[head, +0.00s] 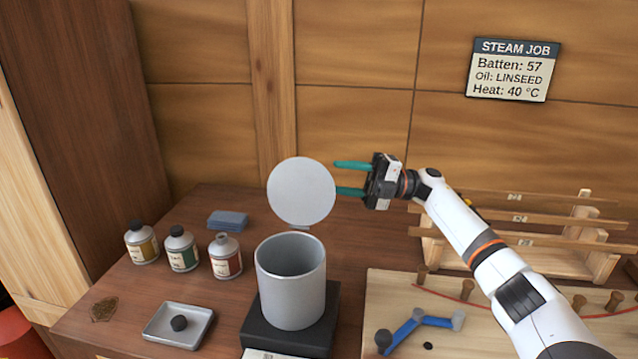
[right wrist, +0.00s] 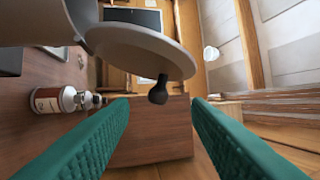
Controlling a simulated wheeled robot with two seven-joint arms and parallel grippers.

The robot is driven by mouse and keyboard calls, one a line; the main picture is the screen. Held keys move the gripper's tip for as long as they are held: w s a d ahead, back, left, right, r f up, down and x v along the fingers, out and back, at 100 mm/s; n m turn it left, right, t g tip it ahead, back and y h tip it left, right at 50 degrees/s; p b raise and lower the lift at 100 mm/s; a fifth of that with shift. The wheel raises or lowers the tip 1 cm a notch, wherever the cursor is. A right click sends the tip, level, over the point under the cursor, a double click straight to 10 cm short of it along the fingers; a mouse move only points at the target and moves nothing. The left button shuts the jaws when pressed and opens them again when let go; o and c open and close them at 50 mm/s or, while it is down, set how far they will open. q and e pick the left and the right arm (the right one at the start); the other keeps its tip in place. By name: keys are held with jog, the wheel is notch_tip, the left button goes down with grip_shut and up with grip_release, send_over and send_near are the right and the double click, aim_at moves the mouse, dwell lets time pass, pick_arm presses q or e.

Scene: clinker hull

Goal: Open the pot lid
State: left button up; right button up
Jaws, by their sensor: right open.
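The grey pot (head: 290,285) stands on a black base (head: 262,325), and its mouth is uncovered. Its round lid (head: 301,191) stands raised, near upright, behind the rim, with a small hinge piece below it. The lid also shows in the right wrist view (right wrist: 120,45), with its dark knob (right wrist: 158,92). My right gripper (head: 337,177) is open beside the lid's right edge. In the right wrist view the knob lies beyond and between the open fingertips, with nothing gripped. My left gripper is out of view.
Three labelled bottles (head: 182,249) and a blue cloth stack (head: 228,220) stand left of the pot. A wooden rack (head: 540,235) and a pegged board (head: 400,295) are on the right.

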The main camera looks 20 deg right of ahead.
jog(key=v, duration=0.4)
jog(key=shift+b, duration=0.4)
jog(key=shift+a, duration=0.1)
